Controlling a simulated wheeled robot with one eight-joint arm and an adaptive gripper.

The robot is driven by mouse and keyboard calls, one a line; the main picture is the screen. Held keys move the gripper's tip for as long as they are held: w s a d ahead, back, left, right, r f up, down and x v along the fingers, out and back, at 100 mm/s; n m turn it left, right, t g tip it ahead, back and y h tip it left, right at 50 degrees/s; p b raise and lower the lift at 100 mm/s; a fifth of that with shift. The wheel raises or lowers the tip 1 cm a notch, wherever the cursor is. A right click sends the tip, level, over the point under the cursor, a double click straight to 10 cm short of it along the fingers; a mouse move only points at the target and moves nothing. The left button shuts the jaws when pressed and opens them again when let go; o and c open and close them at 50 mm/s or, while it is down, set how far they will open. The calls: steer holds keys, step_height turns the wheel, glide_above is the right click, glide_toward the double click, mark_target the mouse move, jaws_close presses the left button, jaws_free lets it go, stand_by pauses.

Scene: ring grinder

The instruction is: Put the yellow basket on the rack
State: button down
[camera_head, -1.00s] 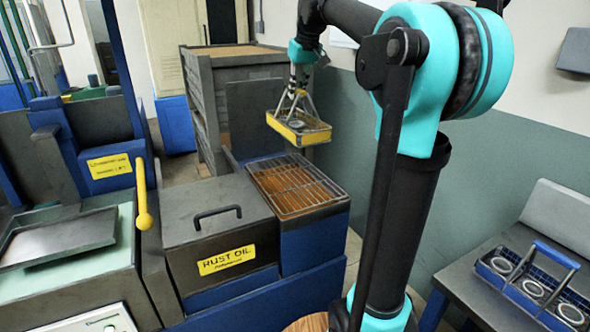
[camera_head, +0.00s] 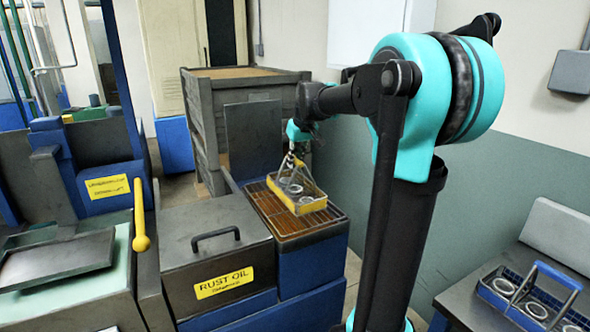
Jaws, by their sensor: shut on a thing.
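The yellow basket (camera_head: 297,192) has a yellow rim, a grey handle on top and pale rings inside. My gripper (camera_head: 294,155) is shut on the top of its handle. The basket is over the right part of the wire rack (camera_head: 272,215), which lies over a brown surface on the blue stand. The basket looks level and very low; I cannot tell whether its bottom touches the rack. The rack's left and front parts are bare. The fingertips are small and partly hidden by the wrist.
A grey box (camera_head: 219,245) labelled "RUST OIL" with a handle stands left of the rack. An upright dark lid (camera_head: 254,138) and a large grey crate (camera_head: 196,120) are behind it. A blue basket with rings (camera_head: 528,297) sits on a bench at right.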

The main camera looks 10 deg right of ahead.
mark_target(309, 208)
steer(key=shift+f, duration=1.7)
steer(key=c, duration=1.5)
jaws_free()
steer(key=v, duration=1.2)
steer(key=shift+m+h, duration=0.3)
steer(key=shift+m, duration=0.5)
steer(key=s+f, duration=0.3)
steer(key=f, duration=0.2)
steer(key=s+f, duration=0.3)
steer(key=f, duration=0.2)
steer(key=s+d+f, duration=0.1)
steer(key=s+f, duration=0.2)
steer(key=f, duration=0.2)
steer(key=shift+s+d+f, duration=0.1)
steer(key=shift+s+f, duration=0.15)
steer(key=shift+f, duration=0.1)
steer(key=s+d+f+m, duration=0.1)
steer(key=s+f+m, duration=0.1)
steer(key=s+f, duration=1.4)
steer(key=shift+s+d+f+h, duration=0.25)
steer(key=shift+s+h, duration=0.1)
steer(key=shift+h, duration=0.05)
